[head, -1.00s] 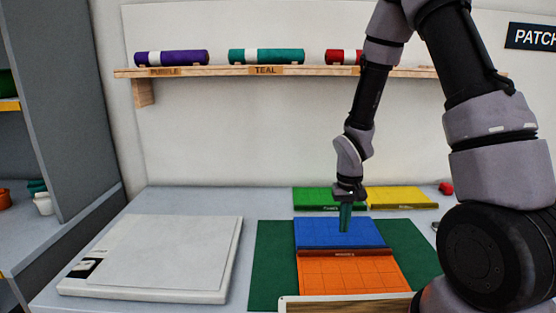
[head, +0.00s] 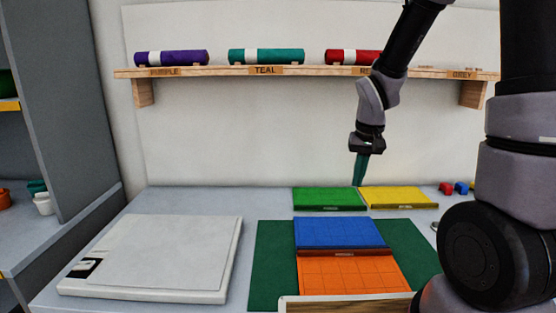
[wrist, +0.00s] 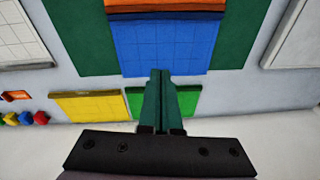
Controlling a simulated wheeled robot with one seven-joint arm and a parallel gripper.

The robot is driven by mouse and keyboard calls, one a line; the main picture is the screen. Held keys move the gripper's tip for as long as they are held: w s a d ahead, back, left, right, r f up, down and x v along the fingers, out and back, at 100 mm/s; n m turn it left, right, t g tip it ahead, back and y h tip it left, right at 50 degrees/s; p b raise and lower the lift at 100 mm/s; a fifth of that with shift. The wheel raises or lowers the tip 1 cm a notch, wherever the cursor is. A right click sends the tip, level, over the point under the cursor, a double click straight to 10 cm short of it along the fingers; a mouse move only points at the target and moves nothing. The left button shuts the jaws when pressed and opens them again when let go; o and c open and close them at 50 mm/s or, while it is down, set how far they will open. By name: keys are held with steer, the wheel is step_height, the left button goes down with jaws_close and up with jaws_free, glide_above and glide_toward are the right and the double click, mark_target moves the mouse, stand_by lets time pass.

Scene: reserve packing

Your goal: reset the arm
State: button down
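My gripper (head: 361,183) hangs in the air toward the back of the table in the head view, with its teal fingers pointing down. In the wrist view the fingers (wrist: 161,72) lie together, with nothing visible between them. They overlap the green block (wrist: 187,102) in that view. In the head view the green block (head: 329,199) and yellow block (head: 400,197) lie at the back of the table, below the gripper.
A blue grid panel (head: 340,232) and an orange one (head: 352,276) lie on a dark green mat (head: 270,265). A white board (head: 160,255) lies left. A wooden shelf (head: 300,72) with coloured rolls runs along the back wall. Small coloured pieces (head: 461,188) sit at the back right.

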steer(key=s+d+r+m+t, duration=0.1)
steer(key=s+r+t, duration=0.1)
steer(key=s+r, duration=0.4)
steer(key=s+d+r+m+t+y, duration=0.1)
steer(key=s+r, duration=0.6)
steer(key=r, duration=0.8)
steer(key=shift+s+d+r+m+t+y, duration=0.35)
steer(key=shift+d+t, duration=0.35)
steer(key=shift+t, duration=0.4)
